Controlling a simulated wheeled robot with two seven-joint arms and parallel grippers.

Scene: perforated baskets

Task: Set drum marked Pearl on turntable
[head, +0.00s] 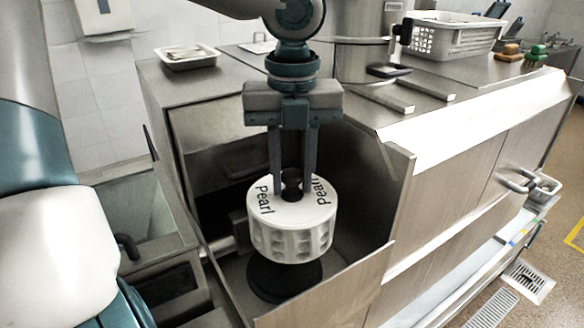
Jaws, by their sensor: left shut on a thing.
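The white drum (291,237) has a perforated side wall and the word Pearl twice on its top. It is upright, with a dark hub at its centre. My left gripper (293,190) points down from above, shut on the drum at the hub. The black round turntable (284,277) lies directly beneath the drum, inside an open steel bay. The drum hides most of the turntable, and I cannot tell whether the two touch. My right gripper is not in view.
Steel walls (398,200) and a front panel (345,290) edge the bay closely. A white perforated basket (452,38), a shallow tray (188,57) and a large steel pot (352,50) stand on the counter behind. A steel sink (115,215) is at left.

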